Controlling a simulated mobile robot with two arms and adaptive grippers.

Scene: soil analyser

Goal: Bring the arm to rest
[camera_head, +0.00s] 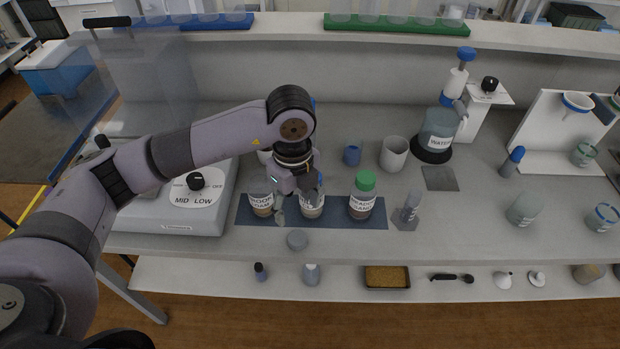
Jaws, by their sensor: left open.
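My left arm (215,138) comes in from the left and reaches over the bench above the dark blue mat (375,216). My left gripper (294,203) points down and is open, close to the middle jar (312,208) on the mat. The gripper partly covers this jar, and I cannot tell whether they touch. No object shows between the fingers. My right gripper is out of view.
Two more jars stand on the mat, one at its left end (261,204) and a green-capped one (362,199). A hotplate (172,218) sits at left. A grey lid (297,240) lies before the mat. A white cup (394,154) and water bottle (439,130) stand behind.

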